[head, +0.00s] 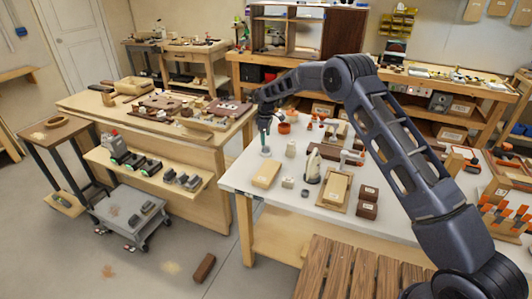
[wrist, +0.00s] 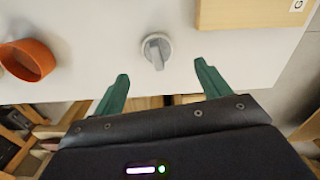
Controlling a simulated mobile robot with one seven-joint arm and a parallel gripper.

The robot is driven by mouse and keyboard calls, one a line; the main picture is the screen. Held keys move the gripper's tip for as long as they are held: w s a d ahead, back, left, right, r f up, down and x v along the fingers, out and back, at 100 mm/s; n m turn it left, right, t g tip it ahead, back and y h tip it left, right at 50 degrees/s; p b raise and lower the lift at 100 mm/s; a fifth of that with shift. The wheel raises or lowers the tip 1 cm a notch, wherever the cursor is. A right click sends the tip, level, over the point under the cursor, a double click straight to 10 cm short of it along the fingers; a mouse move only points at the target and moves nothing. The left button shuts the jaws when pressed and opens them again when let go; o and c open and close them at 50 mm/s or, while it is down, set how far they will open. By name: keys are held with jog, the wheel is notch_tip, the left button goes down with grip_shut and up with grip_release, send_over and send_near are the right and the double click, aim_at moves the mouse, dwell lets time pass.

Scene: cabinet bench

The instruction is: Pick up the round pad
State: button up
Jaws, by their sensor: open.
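The round pad (wrist: 155,52) is a small grey disc with a raised grip bar across its top. It lies on the white table near the edge, just ahead of my gripper in the wrist view. In the head view the pad (head: 266,153) is small, right below the fingers. My gripper (wrist: 161,72) is open, with green fingers spread to either side of the pad's line and nothing between them. In the head view my gripper (head: 264,142) points down over the table's far left part. I cannot tell the exact height of the fingertips above the table.
An orange ring-shaped cup (wrist: 28,60) stands left of the pad in the wrist view. A pale wooden block (wrist: 245,12) lies to the right.

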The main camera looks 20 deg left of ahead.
aim_at(266, 146)
jog(key=f, duration=0.8)
jog(key=shift+w+f, duration=0.25)
jog(key=shift+f, duration=0.05)
jog(key=c, duration=1.1)
